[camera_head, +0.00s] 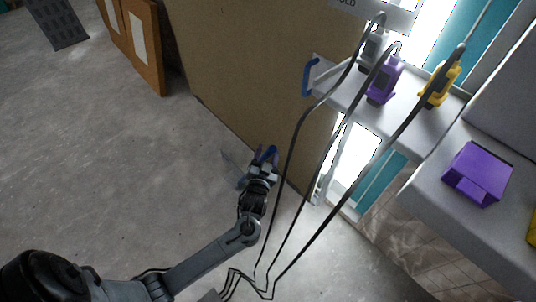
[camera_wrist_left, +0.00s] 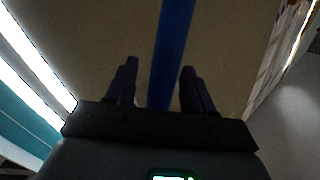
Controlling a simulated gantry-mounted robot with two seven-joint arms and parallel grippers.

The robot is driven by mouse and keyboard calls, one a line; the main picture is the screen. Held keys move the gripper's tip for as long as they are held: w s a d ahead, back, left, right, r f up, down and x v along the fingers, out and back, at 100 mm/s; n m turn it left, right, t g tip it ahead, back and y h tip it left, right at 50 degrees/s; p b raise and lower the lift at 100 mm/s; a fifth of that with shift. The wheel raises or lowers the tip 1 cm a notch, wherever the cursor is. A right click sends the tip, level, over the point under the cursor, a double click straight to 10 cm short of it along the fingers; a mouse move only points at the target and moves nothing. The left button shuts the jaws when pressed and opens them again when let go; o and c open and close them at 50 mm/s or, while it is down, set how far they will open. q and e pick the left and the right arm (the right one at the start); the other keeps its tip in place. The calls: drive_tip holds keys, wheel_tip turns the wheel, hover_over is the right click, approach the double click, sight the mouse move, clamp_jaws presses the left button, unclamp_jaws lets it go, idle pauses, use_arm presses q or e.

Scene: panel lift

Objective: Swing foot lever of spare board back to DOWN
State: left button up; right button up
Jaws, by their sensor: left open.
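A large brown board (camera_head: 235,65) stands upright across the middle of the head view. My left gripper (camera_head: 264,154) is low down at the board's lower part, with its fingers open. A blue lever bar (camera_wrist_left: 173,45) runs between the two purple-tinted fingers in the left wrist view (camera_wrist_left: 160,82), against the board's brown face. The bar shows no clear contact with either finger. In the head view the lever is mostly hidden by the gripper, with only a bit of blue showing. My right gripper is out of view.
A blue handle (camera_head: 307,77) sits at the left end of a grey shelf (camera_head: 405,120). Grey, purple (camera_head: 383,84) and yellow (camera_head: 440,84) devices on it trail black cables down near my left arm. A purple box (camera_head: 477,173) lies right.

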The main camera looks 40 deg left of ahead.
use_arm(q)
drive_tip(key=shift+x, duration=0.8)
drive_tip(key=shift+s, duration=0.1)
clamp_jaws()
